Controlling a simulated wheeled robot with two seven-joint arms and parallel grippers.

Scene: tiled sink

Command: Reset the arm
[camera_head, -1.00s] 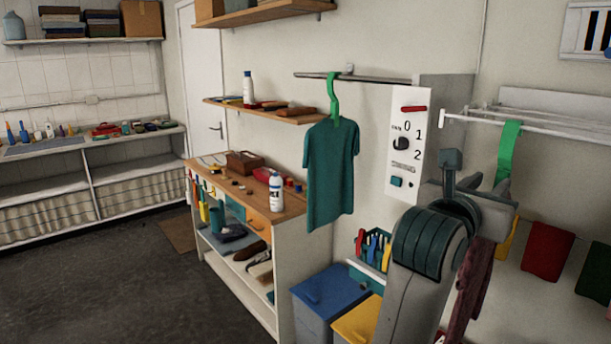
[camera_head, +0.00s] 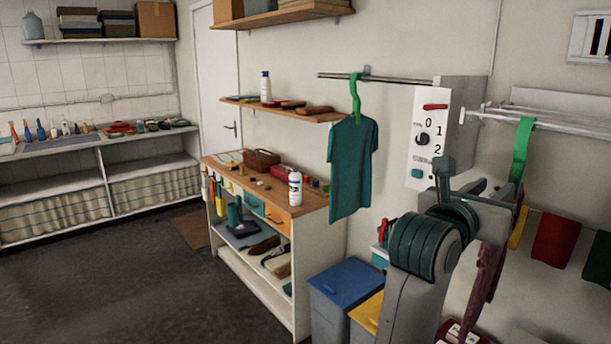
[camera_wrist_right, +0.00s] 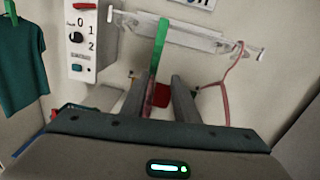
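My right arm rises from the bottom in the head view. Its gripper is mostly hidden there behind the wrist, with grey parts showing around (camera_head: 476,187). My left gripper is out of view.
A teal shirt (camera_head: 350,165) hangs on a rod left of the control panel (camera_head: 427,140). The white rack (camera_head: 560,124) projects beyond my wrist. A dark red cloth (camera_head: 484,285) hangs beside my arm. A workbench (camera_head: 300,215) and blue bin (camera_head: 345,285) stand left. Open floor (camera_head: 130,270) is at left.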

